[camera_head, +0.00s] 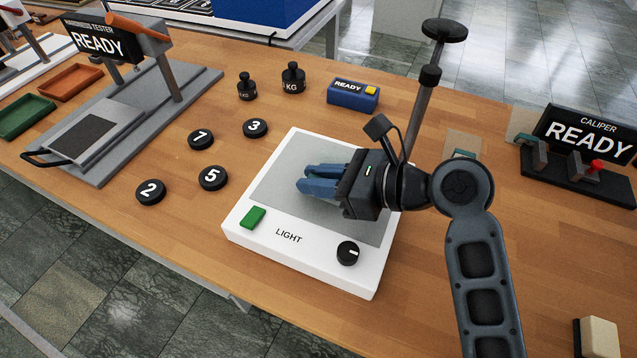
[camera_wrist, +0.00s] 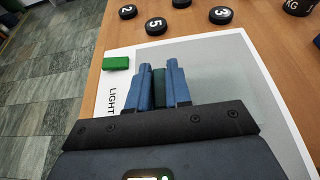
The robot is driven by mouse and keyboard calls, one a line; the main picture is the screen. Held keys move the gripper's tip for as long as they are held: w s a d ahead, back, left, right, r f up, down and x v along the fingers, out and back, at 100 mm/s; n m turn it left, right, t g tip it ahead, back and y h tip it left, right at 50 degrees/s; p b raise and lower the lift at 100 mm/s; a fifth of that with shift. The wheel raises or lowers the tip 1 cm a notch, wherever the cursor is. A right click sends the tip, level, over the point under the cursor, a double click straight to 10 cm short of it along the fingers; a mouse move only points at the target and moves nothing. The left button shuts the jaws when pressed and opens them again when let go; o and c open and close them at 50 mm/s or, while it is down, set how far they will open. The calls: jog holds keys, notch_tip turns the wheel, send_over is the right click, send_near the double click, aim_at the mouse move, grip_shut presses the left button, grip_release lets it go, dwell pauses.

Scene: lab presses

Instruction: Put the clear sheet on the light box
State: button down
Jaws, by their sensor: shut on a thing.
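The light box (camera_head: 318,262) is a white slab marked LIGHT with a grey top panel, a green button (camera_head: 253,217) and a black knob (camera_head: 348,252). It also shows in the wrist view (camera_wrist: 109,84). My gripper (camera_head: 305,180) is low over the grey panel, its blue fingers pointing left. In the wrist view the fingers (camera_wrist: 160,84) are shut on a narrow dark green piece (camera_wrist: 160,88), which looks like a tab of the clear sheet.
Numbered black discs (camera_head: 213,178) lie left of the box. Black weights (camera_head: 293,78) and a blue READY box (camera_head: 353,95) stand behind it. A hardness tester (camera_head: 110,130) stands at left, a caliper station (camera_head: 580,160) at right. A black-topped post rises behind my gripper.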

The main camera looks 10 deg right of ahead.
jog(key=shift+f, duration=0.85)
jog(key=c, duration=1.1)
grip_release()
jog(key=shift+o, duration=0.2)
jog(key=v, duration=1.2)
jog(key=shift+s, duration=0.1)
